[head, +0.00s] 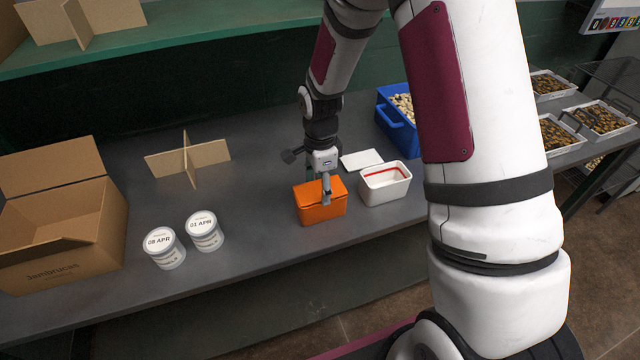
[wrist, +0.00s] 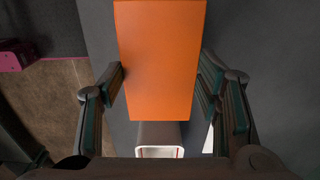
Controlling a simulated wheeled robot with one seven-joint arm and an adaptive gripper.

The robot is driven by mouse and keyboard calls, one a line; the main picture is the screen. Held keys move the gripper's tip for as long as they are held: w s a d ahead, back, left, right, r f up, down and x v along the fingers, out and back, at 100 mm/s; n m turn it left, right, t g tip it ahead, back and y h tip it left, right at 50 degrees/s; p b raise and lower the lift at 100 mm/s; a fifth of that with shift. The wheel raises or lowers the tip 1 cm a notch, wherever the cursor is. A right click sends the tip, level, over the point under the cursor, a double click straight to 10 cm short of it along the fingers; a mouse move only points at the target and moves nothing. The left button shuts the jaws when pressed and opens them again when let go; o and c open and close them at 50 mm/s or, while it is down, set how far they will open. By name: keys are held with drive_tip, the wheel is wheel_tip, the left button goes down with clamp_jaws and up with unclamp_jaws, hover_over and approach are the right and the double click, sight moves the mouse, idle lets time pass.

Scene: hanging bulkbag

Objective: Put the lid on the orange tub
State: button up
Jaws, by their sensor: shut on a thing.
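The orange tub (head: 322,213) stands on the grey bench near its front edge. An orange lid (head: 309,191) lies over its top and also fills the middle of the wrist view (wrist: 160,55). My gripper (head: 326,190) points down at the lid, with its fingers shut on the lid's two sides. In the wrist view my gripper (wrist: 163,80) has one finger on either side of the lid. The lid hides the tub's opening, and I cannot tell whether it is fully seated on the rim.
A white tub (head: 385,183) with a red line inside stands close to the right, with a white lid (head: 361,159) behind it. A blue bin (head: 397,125) is farther back. Two white jars (head: 204,232), a cardboard divider (head: 187,158) and an open box (head: 62,235) stand left.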

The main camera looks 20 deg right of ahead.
sight(320, 189)
drive_tip(key=o, duration=1.5)
drive_tip(key=shift+r+p, duration=1.05)
drive_tip(key=shift+r, duration=2.45)
